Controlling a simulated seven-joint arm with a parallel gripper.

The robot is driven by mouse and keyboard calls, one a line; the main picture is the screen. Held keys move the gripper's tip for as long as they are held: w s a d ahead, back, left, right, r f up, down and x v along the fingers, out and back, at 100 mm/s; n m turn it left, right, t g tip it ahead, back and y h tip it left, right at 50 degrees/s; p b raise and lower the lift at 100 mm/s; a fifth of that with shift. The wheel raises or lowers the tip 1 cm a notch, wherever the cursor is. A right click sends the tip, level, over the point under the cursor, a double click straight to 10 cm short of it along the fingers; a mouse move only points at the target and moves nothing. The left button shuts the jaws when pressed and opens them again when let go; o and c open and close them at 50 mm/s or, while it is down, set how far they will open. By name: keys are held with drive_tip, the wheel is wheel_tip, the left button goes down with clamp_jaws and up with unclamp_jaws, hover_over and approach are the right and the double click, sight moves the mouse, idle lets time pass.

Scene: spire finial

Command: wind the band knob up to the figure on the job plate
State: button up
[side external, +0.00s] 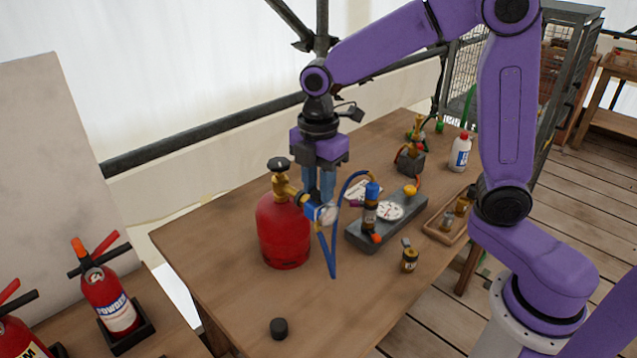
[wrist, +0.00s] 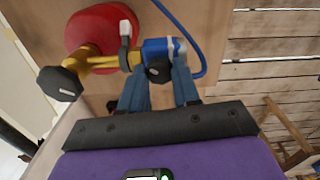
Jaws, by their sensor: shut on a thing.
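A red gas cylinder (side external: 284,232) stands on the table, with a brass valve and a blue regulator (side external: 311,211) at its top right. A pale round gauge (side external: 328,215) sits at the regulator's end. In the wrist view, a black ribbed knob (wrist: 158,71) sticks out of the blue regulator body (wrist: 157,47). My gripper (side external: 318,198) points down at the regulator, its blue fingers shut on the black knob; the fingers also show in the wrist view (wrist: 161,78). I cannot make out a job plate or read any figure.
A grey base (side external: 370,238) with a white dial (side external: 390,210) and a blue torch-like part (side external: 371,198) stands to the right. A blue hose (side external: 333,262) loops beside the cylinder. A black cap (side external: 279,328) lies in front.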

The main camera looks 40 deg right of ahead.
drive_tip(key=n, duration=0.4)
drive_tip(key=shift+r+n, duration=0.1)
drive_tip(key=shift+n, duration=0.2)
drive_tip(key=n, duration=0.3)
drive_tip(key=shift+n, duration=0.4)
drive_tip(key=n, duration=0.4)
drive_tip(key=shift+n, duration=1.8)
drive_tip(key=o, duration=1.1)
drive_tip(key=shift+c, duration=0.2)
wheel_tip(320, 180, up, 17)
drive_tip(key=shift+r, duration=0.2)
